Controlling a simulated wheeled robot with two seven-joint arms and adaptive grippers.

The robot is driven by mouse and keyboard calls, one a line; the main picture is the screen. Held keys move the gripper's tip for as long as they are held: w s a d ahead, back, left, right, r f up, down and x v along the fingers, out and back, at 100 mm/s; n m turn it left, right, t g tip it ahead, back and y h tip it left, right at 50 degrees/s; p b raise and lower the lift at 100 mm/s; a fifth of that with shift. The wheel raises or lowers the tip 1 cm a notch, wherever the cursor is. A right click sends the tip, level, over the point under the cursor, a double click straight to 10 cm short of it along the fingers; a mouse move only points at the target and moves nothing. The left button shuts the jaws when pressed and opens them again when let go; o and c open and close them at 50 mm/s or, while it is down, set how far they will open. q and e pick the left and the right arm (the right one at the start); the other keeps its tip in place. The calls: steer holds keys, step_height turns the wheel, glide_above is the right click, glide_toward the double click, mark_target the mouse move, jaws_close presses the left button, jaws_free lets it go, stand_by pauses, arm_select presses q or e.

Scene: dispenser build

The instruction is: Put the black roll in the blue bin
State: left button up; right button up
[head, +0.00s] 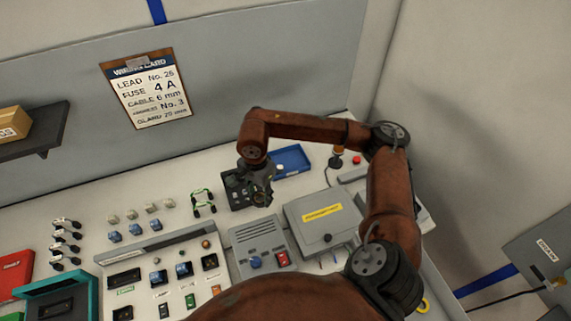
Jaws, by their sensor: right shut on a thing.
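The blue bin (291,160) is a shallow blue tray at the back of the bench, against the grey wall. My right gripper (261,198) points down just left of and in front of the bin, over a dark tray on the bench. It is shut on a small dark thing that looks like the black roll; the fingers mostly hide it, and its shape is hard to make out. I cannot tell its height above the bench. My left gripper is not in view.
A black tray (236,190) lies beneath the gripper. A grey box with a yellow label (322,213) and a grey control box (262,246) stand in front. Small connectors and a switch panel (160,275) fill the left. A red button (356,160) is right of the bin.

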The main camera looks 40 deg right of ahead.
steer(key=w+d+m, duration=0.2)
steer(key=d+m, duration=0.4)
steer(key=m, duration=0.8)
steer(key=m+p, duration=0.1)
steer(key=m, duration=1.9)
glide_above(292, 162)
steer(key=f, duration=0.8)
steer(key=shift+s+a+f, duration=0.15)
steer(key=shift+s+a, duration=0.15)
steer(key=shift+w+d+f, duration=0.15)
steer(key=shift+d+f, duration=0.05)
steer(key=shift+f, duration=0.1)
step_height(292, 162, down, 3)
steer(key=shift+w+d+f+p, duration=0.1)
steer(key=shift+w+f+p, duration=0.1)
steer(key=shift+p, duration=0.15)
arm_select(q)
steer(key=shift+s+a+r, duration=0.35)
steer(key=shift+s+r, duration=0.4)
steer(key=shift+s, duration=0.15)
arm_select(e)
steer(key=shift+s, duration=0.1)
steer(key=shift+f, duration=0.1)
